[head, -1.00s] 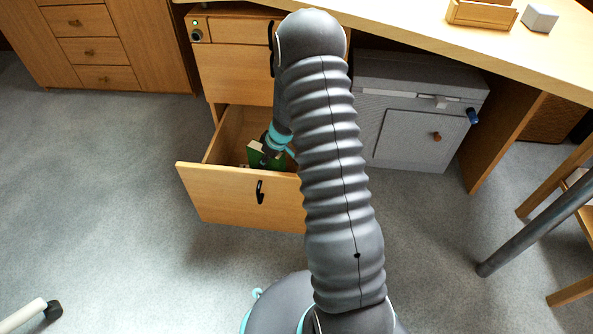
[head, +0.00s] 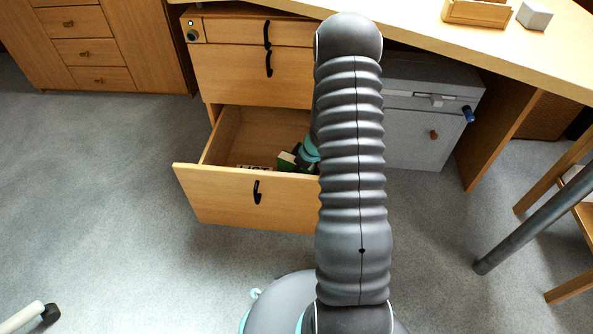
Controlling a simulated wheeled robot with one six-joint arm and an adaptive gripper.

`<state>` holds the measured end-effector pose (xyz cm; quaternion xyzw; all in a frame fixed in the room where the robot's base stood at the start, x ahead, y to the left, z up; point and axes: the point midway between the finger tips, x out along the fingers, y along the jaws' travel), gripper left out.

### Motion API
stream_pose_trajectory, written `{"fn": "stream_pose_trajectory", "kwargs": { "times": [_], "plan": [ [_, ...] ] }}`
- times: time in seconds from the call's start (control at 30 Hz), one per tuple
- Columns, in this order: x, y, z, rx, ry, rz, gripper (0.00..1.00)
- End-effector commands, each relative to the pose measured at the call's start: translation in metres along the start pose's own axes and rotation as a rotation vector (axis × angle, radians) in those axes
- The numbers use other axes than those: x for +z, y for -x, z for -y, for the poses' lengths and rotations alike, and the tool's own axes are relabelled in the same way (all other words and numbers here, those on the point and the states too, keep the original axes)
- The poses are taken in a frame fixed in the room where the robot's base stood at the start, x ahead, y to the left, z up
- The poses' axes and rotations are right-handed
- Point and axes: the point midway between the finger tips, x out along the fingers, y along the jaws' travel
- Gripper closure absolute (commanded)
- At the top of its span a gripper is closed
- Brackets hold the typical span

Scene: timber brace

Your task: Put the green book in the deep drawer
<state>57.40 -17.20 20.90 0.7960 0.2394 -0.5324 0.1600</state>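The deep drawer (head: 222,193) is the bottom drawer of the wooden desk pedestal and stands pulled open. The green book (head: 287,161) shows in part inside the drawer, towards its right side, with its pale page edge up. My arm hides the right part of the drawer and some of the book. My gripper (head: 303,165) is low in the drawer at the book, mostly hidden behind my arm. I cannot see whether its fingers are closed on the book or apart.
Something with dark and white markings (head: 256,168) lies in the drawer behind its front. The two upper drawers (head: 250,75) are shut. A grey cabinet (head: 425,120) stands under the desk on the right.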

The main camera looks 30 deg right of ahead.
Motion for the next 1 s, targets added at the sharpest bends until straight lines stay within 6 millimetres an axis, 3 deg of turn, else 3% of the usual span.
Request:
{"fn": "stream_pose_trajectory", "kwargs": {
  "times": [0.47,0.5,0.57,1.0],
  "plan": [
    [0.0009,-0.004,-0.0007,0.002,0.001,-0.001,1.0],
    [0.0009,-0.0031,-0.0003,0.001,0.001,-0.001,0.49],
    [0.0008,-0.003,-0.0003,0.001,0.0,-0.001,0.34],
    [-0.0013,0.0024,-0.0005,0.001,-0.001,-0.001,0.34]
  ]
}}
